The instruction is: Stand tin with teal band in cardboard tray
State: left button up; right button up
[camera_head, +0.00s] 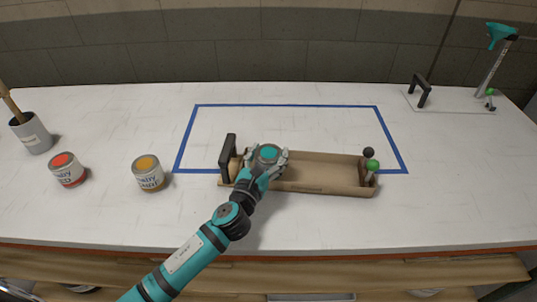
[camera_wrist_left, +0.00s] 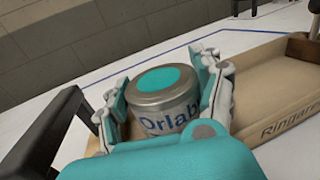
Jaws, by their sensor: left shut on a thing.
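The tin with the teal band (camera_head: 268,154) has a teal disc on its lid and stands about upright at the left part of the cardboard tray (camera_head: 325,171). My left gripper (camera_head: 266,160) is shut around its sides. In the left wrist view the tin (camera_wrist_left: 165,98) sits between the fingers of the gripper (camera_wrist_left: 168,100), with blue lettering on its label. My right gripper is not in view.
Tins with red (camera_head: 67,170) and amber (camera_head: 148,174) lids stand left. The tray's right part is empty.

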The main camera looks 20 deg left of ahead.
pick_arm(q)
jog(key=o, duration=1.3)
jog(key=shift+f, duration=0.1)
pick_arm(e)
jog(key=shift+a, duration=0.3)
pick_arm(q)
jog(key=shift+r, duration=0.25)
jog(key=s, duration=0.3)
jog(key=s+b, duration=0.1)
jog(key=s, duration=0.3)
jog(key=s+a, duration=0.1)
jog(key=s, duration=0.3)
jog(key=shift+s+f, duration=0.15)
jog(key=shift+s, duration=0.4)
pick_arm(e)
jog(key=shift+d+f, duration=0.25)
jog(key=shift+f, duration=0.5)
